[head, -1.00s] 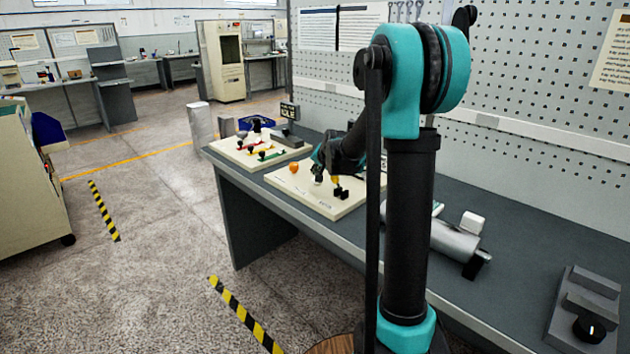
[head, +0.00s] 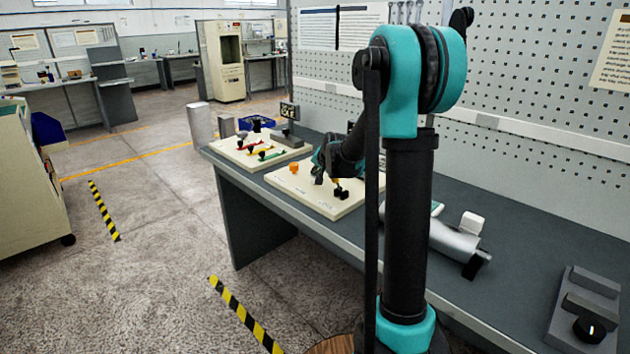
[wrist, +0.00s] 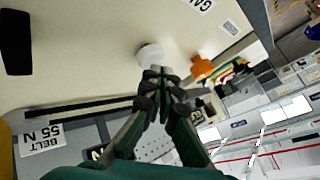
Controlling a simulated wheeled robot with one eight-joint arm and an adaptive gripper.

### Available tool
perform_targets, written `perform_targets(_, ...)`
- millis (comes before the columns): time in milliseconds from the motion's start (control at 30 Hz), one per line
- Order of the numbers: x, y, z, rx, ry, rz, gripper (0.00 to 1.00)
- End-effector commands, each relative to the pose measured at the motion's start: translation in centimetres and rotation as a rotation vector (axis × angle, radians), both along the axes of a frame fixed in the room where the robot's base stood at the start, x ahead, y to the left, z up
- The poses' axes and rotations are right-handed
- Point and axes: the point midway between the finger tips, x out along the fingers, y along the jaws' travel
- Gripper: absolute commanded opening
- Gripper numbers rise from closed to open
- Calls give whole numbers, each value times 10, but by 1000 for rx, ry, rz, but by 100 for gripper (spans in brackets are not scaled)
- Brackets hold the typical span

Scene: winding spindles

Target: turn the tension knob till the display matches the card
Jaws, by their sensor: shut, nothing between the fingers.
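My gripper (head: 318,179) is shut and empty, low over the cream panel (head: 335,208) on the bench. In the wrist view the closed fingertips (wrist: 161,74) lie close to a round white knob (wrist: 150,54); I cannot tell if they touch it. No label readable here names it as the tension knob. A white card (wrist: 42,138) reads "BELT 55 N". A small dark sign or display (head: 290,111) stands behind the far panel, its characters too small to read. No tension reading is legible in either view.
An orange knob (head: 294,167) shows on the panel, also in the wrist view (wrist: 202,66). Black knobs (head: 341,192) sit near my gripper. A second panel (head: 240,153) with coloured handles is farther left. A metal cylinder (head: 455,242) and a grey device (head: 585,308) lie on the right bench.

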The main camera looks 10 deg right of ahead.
Motion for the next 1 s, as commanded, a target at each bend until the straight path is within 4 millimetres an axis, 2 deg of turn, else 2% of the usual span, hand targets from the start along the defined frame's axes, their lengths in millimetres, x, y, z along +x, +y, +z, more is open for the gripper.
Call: perform_targets(1000, -1, -1, -10, -1, 2, -1, 0)
